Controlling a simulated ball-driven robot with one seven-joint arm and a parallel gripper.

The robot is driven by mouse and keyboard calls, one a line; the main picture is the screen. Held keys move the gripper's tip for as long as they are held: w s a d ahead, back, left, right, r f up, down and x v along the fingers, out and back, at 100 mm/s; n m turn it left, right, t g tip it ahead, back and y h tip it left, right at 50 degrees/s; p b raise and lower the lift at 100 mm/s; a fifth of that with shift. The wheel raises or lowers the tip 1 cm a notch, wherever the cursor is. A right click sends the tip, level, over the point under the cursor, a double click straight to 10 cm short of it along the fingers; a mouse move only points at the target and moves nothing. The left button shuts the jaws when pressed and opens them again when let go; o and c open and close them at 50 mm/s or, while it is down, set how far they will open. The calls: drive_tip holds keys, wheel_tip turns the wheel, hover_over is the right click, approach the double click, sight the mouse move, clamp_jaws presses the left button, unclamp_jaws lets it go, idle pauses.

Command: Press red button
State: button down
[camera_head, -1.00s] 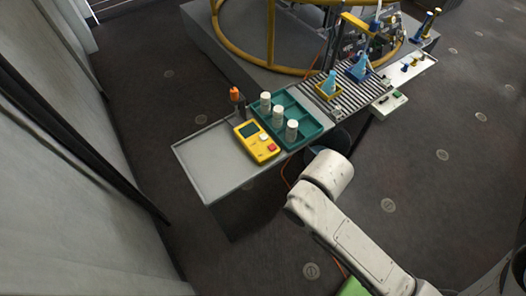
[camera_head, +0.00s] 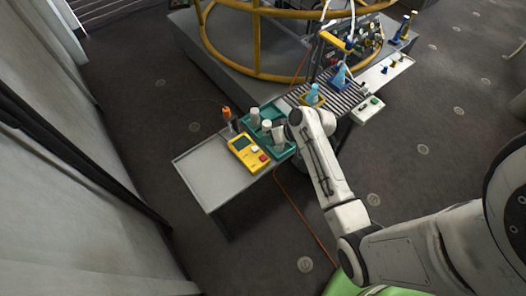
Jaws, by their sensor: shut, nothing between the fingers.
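A yellow handheld device (camera_head: 244,150) with a dark screen lies on the near part of the grey table. A small red button (camera_head: 264,157) shows at its lower right corner, beside a pale button (camera_head: 255,149). My arm reaches in from the right, and its far end hangs over the right side of the teal tray, to the upper right of the red button. I cannot make out my gripper's fingers; the end of the arm hides them or they blend with the pale cylinders. The red button itself is uncovered.
The teal tray (camera_head: 283,155) holds pale cylinders (camera_head: 254,115) beside the device. An orange-topped bottle (camera_head: 227,115) stands behind it. The table's near left end (camera_head: 213,170) is clear.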

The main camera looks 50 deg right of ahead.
drive_tip(key=shift+w+d, duration=0.15)
drive_tip(key=shift+d, duration=0.15)
drive_tip(key=shift+f, duration=0.1)
drive_tip(key=b, duration=0.7)
hover_over(266, 158)
wheel_tip(266, 158, down, 6)
drive_tip(key=shift+w+f, duration=0.1)
drive_tip(key=shift+f, duration=0.1)
drive_tip(key=shift+f+b, duration=0.45)
drive_tip(key=shift+f, duration=0.6)
idle(0.7)
drive_tip(key=shift+f, duration=0.4)
